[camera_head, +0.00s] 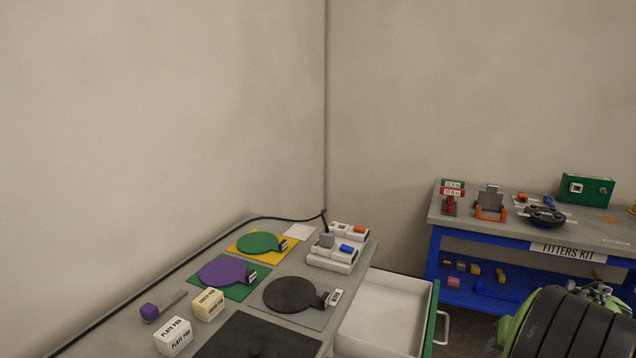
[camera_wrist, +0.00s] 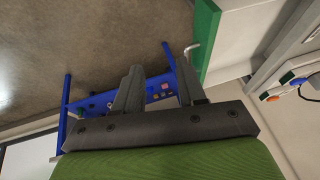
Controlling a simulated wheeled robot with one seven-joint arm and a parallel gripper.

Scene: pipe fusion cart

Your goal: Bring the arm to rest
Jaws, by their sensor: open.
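My gripper (camera_wrist: 158,90) shows in the wrist view with its two grey fingers apart and nothing between them. It is open and points out over the bare floor, with the blue workbench beyond the fingertips. In the head view a green and black part of my arm (camera_head: 565,320) fills the lower right corner, in front of the blue workbench (camera_head: 500,237). The fingers are not visible in the head view.
A grey cart top (camera_head: 120,330) at lower left holds coloured plates, labelled pads and a white switch unit (camera_head: 333,255). Its white drawer (camera_head: 385,315) with a green front stands open, close to my arm. Tools stand on the workbench. Walls close off the back.

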